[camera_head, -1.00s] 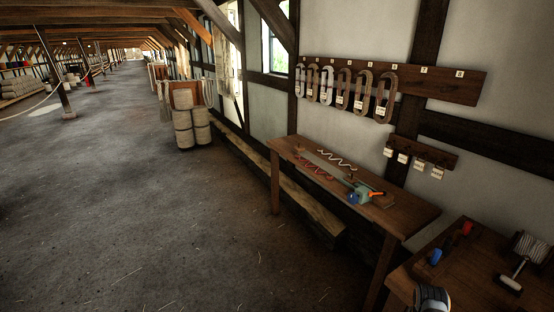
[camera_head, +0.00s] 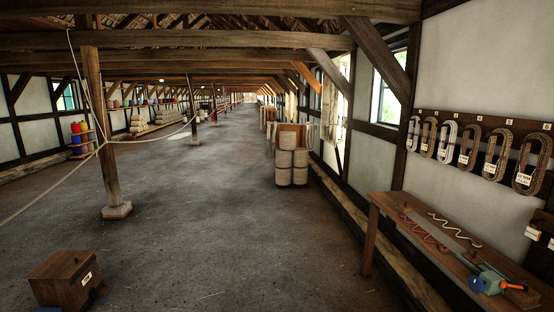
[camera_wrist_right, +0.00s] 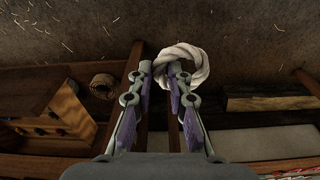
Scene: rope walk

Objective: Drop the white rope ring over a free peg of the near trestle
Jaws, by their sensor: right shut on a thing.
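The white rope ring (camera_wrist_right: 192,52) is a thick twisted loop at the upper middle of the right wrist view. My right gripper (camera_wrist_right: 160,68) is shut on it near the fingertips, and the ring shows mostly to the right of the fingers, above the floor. Part of the ring is hidden by the fingers. Neither gripper shows in the head view. I cannot make out the near trestle or its pegs for certain in either current view.
In the head view a workbench (camera_head: 387,207) stands along the right wall under hung rope hanks (camera_head: 494,155). A post (camera_head: 93,120) with ropes tied to it and a wooden box (camera_head: 60,282) stand at left. Stacked pale rolls (camera_head: 284,158) stand beyond. The floor between is clear.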

